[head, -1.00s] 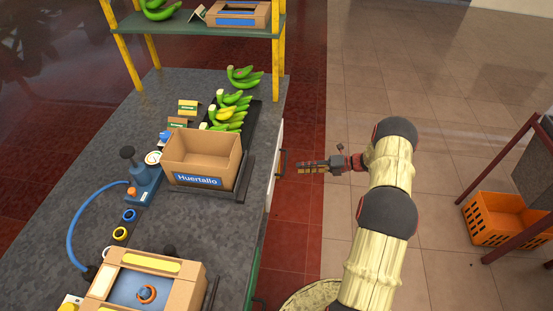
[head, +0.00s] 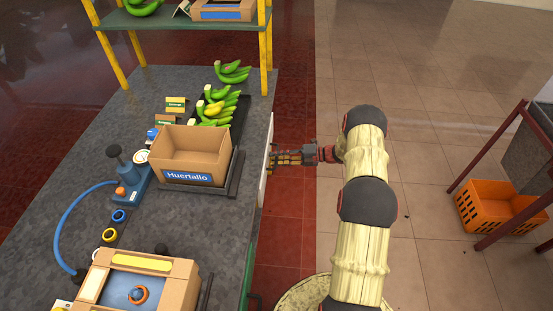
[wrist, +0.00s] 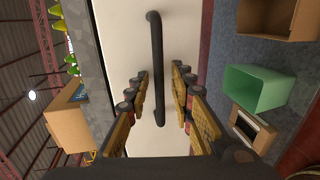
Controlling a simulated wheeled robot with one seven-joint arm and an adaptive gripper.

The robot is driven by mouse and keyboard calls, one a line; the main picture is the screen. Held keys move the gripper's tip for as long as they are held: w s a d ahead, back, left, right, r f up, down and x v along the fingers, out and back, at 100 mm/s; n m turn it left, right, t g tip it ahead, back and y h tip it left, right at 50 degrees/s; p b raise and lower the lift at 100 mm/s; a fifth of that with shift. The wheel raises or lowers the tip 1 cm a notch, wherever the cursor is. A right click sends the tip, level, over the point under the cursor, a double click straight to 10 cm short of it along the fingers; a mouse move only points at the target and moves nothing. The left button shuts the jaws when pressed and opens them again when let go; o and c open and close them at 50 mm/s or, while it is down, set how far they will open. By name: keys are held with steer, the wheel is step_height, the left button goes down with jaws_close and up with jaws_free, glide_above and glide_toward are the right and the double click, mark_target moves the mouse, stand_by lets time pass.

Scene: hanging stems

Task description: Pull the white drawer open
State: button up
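The white drawer (wrist: 125,55) fills the middle of the wrist view, with its dark bar handle (wrist: 157,60) running up and down the picture. In the head view only a thin strip of the drawer front (head: 264,178) shows at the counter's right side. My gripper (wrist: 160,76) is open, with one finger on each side of the handle and a visible gap to the bar on both sides. In the head view my gripper (head: 275,157) is right at the drawer front. The drawer looks shut. How deep the handle sits between the fingers is hard to tell.
The grey counter (head: 85,135) bears a cardboard box (head: 190,150), bananas (head: 215,108) and a blue pump-like tool (head: 130,180). A green bin (wrist: 255,88) shows right of the drawer in the wrist view. An orange crate (head: 495,207) stands far right; the tiled floor between is clear.

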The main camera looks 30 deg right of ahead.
steer(key=shift+c, duration=1)
steer(key=c, duration=0.4)
